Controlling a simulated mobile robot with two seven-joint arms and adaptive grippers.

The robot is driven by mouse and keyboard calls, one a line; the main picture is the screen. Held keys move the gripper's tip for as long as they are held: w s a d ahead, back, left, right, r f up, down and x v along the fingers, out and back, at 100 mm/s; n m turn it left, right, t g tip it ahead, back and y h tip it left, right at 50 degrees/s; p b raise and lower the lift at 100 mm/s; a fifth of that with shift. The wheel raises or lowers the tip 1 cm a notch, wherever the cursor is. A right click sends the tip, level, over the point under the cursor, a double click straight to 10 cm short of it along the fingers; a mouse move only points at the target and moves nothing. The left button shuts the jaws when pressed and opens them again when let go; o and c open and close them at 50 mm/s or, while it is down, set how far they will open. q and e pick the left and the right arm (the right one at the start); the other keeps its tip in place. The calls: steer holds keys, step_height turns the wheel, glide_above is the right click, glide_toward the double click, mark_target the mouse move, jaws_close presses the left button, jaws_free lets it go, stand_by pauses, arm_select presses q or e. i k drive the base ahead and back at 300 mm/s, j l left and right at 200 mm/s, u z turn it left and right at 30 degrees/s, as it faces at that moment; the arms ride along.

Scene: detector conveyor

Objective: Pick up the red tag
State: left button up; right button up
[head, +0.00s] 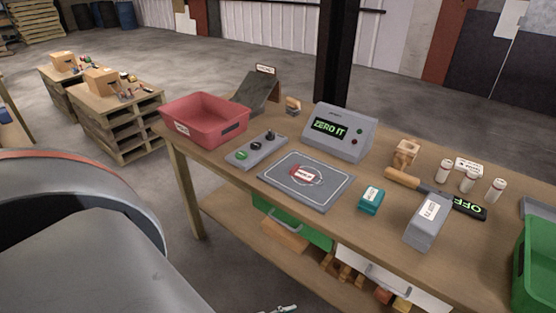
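A small red tag (303,173) with a white label lies on the grey pad (325,196) with a white outline, in the middle of the workbench. It sits inside a drawn ring. Nothing touches it from above. Neither gripper can be made out in the head view. A small metallic piece (280,309) shows at the bottom edge; I cannot tell what it belongs to.
On the bench (385,243) stand a red bin (206,118), a button panel (257,149), a display box reading "ZERO IT" (340,132), a teal block (371,199), a grey box (428,222), a wooden-handled tool (405,181) and white cylinders (468,181). A green bin (535,270) is at right.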

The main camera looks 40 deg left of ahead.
mark_target(308, 176)
steer(key=i+j+u, duration=0.1)
steer(key=u, duration=1)
